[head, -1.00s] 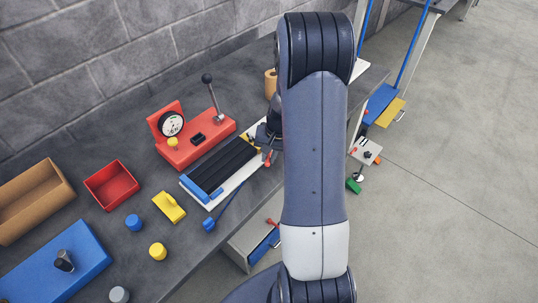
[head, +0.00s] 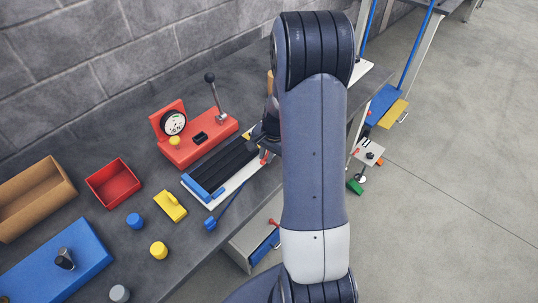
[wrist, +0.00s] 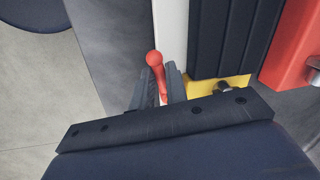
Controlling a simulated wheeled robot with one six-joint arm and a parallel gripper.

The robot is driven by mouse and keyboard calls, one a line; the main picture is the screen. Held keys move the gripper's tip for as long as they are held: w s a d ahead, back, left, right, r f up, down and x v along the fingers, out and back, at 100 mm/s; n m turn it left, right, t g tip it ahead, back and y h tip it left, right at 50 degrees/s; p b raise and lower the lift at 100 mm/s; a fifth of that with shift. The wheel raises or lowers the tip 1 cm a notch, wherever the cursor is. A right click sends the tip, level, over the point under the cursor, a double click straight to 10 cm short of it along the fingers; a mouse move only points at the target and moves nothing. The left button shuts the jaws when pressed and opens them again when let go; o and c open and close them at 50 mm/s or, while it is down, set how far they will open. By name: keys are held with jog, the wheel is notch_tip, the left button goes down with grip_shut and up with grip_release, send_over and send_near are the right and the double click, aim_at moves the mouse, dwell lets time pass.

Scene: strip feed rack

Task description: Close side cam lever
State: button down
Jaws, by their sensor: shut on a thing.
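The side cam lever is a red lever with a round knob (wrist: 154,59), at the left edge of the strip feed's white base in the wrist view. A small red part of it (head: 265,157) shows in the head view beside my arm. My gripper (wrist: 168,80) is shut on the lever's red shaft, with the knob standing out past the fingertips. The lever's lower end is hidden by the gripper. The feed has dark ribbed strips (wrist: 233,35) on a white base (wrist: 173,35), with a yellow plate (wrist: 235,82) at the near end.
A red fixture with a gauge and upright lever (head: 200,142) stands behind the feed. A red bin (head: 113,183), a yellow block (head: 170,206) and several loose caps lie to the left. The bench's front edge runs close to the feed. My arm hides the bench's right part.

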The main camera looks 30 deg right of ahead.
jog(key=shift+w+a+m, duration=0.15)
jog(key=shift+w+m, duration=0.1)
jog(key=shift+m, duration=0.5)
jog(key=shift+w+a+m, duration=0.1)
jog(key=shift+w+m, duration=0.1)
jog(key=shift+m, duration=0.55)
jog(key=shift+h, duration=0.3)
jog(key=c, duration=1.4)
grip_release()
